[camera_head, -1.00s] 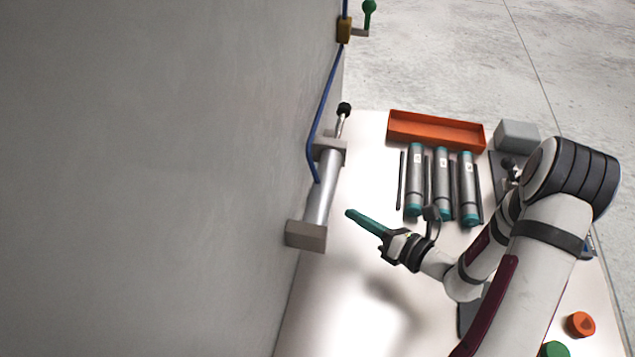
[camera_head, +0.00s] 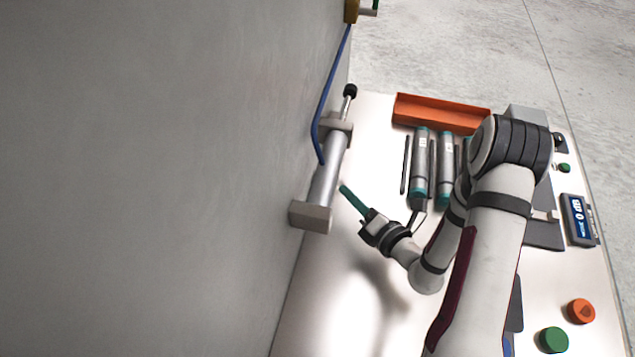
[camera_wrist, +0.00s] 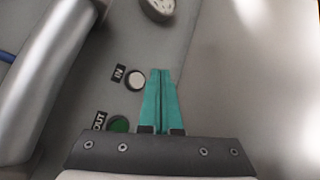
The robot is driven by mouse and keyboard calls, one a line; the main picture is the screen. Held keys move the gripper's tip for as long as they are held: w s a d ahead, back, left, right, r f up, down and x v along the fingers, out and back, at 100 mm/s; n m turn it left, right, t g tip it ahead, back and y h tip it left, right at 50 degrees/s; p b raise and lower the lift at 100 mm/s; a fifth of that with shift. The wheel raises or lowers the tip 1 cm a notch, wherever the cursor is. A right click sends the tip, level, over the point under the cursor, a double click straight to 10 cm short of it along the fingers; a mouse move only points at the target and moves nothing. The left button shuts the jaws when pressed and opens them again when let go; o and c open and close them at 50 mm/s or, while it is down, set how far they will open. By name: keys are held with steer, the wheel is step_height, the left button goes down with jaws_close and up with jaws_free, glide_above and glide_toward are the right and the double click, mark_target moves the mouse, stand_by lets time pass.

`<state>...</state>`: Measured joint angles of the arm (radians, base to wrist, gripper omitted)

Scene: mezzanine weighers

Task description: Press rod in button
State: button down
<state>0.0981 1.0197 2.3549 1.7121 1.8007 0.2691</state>
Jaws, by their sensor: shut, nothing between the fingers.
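A white button (camera_wrist: 134,80) with an "IN" label sits on the grey surface in the wrist view. Below it is a green button (camera_wrist: 118,124) labelled "OUT", partly near the gripper's base. My gripper (camera_wrist: 161,72) has its teal fingers together and empty, with the tips just right of the white button; I cannot tell how far off the surface they are. In the head view my gripper (camera_head: 343,188) points at the wall beside a silver cylinder (camera_head: 326,182). Its rod (camera_head: 346,105) sticks out at the far end with a black tip. The buttons are not visible there.
An orange tray (camera_head: 440,112) and several silver tubes (camera_head: 420,165) lie farther back on the table. A digital display (camera_head: 578,220), an orange knob (camera_head: 581,311) and a green knob (camera_head: 553,340) are at right. A blue hose (camera_head: 325,100) runs along the wall.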

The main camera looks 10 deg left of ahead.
steer(key=shift+a, duration=1.65)
steer(key=shift+a, duration=0.1)
stand_by(0.7)
steer(key=shift+a, duration=0.3)
steer(key=shift+a, duration=0.4)
stand_by(0.5)
steer(key=shift+d, duration=0.8)
steer(key=shift+d, duration=2.55)
